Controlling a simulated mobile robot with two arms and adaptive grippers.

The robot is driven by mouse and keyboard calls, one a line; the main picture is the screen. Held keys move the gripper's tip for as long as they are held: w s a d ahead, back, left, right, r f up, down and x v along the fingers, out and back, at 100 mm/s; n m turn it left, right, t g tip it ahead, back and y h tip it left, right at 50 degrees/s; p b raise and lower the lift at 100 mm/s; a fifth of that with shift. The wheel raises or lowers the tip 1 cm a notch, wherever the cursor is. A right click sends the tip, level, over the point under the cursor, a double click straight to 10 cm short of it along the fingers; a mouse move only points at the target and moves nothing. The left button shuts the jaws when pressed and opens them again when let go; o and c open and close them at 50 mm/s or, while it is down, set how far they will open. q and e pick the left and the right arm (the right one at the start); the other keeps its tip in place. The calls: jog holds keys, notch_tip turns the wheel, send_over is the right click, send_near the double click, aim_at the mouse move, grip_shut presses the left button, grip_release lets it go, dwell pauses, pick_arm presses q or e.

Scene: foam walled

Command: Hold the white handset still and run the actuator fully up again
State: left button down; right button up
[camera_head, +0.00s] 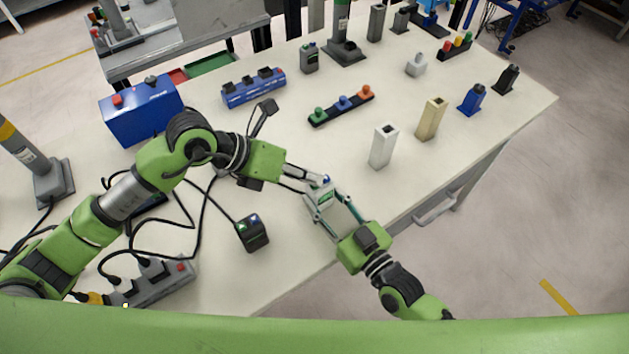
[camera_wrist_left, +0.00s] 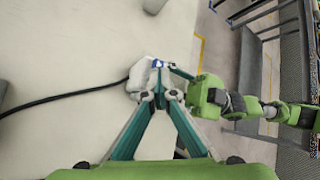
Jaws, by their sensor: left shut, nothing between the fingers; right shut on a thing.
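The white handset (camera_head: 324,194) has a green label and blue button area and stands upright near the table's front edge. My right gripper (camera_head: 328,205) is shut on it, one finger on each side. My left gripper (camera_head: 322,182) is shut and empty, its tips at the handset's top by the buttons. In the left wrist view the handset (camera_wrist_left: 142,76) is just beyond the joined fingertips (camera_wrist_left: 160,97); whether they touch a button I cannot tell. A black cable (camera_wrist_left: 62,97) runs from the handset. Grey columns (camera_head: 22,148) (camera_head: 342,20) stand at left and back; I cannot tell which is the actuator.
A black box (camera_head: 252,233) with lit buttons and loose cables lie left of the handset. White (camera_head: 383,146) and tan (camera_head: 431,119) blocks stand to the right. A strip with coloured knobs (camera_head: 342,106) and a blue box (camera_head: 142,112) are farther back. The table edge is close in front.

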aim_at(311, 185)
pick_arm(q)
jog(key=shift+r, duration=0.9)
jog(key=shift+r, duration=2.55)
pick_arm(e)
jog(key=o, duration=1.2)
jog(key=shift+o, duration=0.2)
jog(key=shift+d, duration=0.1)
